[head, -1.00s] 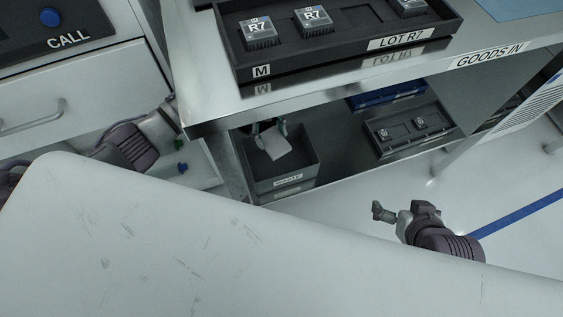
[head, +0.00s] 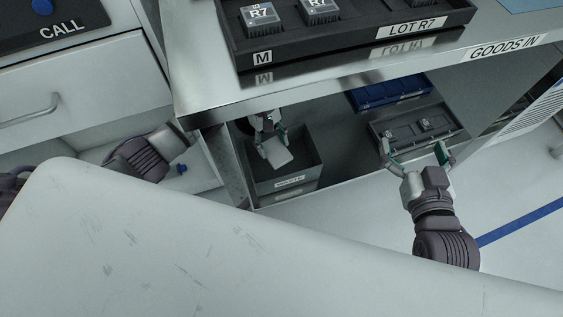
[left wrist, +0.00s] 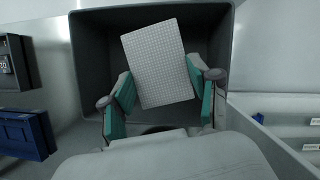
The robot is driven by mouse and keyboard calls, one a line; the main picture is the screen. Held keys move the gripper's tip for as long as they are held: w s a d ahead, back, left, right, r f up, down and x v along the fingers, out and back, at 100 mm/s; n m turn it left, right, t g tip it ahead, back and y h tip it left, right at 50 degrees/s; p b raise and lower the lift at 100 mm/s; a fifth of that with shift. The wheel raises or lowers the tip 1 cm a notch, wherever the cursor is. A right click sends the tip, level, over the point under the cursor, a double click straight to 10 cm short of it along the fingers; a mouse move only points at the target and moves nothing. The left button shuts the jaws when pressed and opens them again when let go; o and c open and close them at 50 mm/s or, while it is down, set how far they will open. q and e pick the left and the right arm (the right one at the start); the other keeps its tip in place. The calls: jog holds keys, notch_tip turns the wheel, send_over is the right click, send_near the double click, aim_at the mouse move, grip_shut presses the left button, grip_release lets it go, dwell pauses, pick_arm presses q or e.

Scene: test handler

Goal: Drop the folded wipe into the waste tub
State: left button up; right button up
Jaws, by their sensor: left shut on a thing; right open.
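The folded wipe (head: 275,153) is a pale, flat rectangle; its fine grid texture shows in the left wrist view (left wrist: 158,62). My left gripper (head: 272,144) is shut on the wipe and holds it over the mouth of the waste tub. The waste tub (head: 290,184) is a dark grey open box with a white label, on the lower shelf under the bench. In the left wrist view the tub's walls (left wrist: 84,62) surround the wipe, and its visible inside is dark and empty. My right gripper (head: 417,155) is open and empty, in front of the lower shelf.
A blue tray (head: 389,91) and a dark tray (head: 393,127) with small parts lie right of the tub. The bench edge (head: 330,85) overhangs the tub. Above stands the LOT R7 tray (head: 357,36). A scratched white surface (head: 180,240) fills the foreground.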

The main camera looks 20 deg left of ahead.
pick_arm(q)
jog(key=shift+f, duration=0.15)
jog(key=o, duration=1.2)
jog(key=v, duration=1.2)
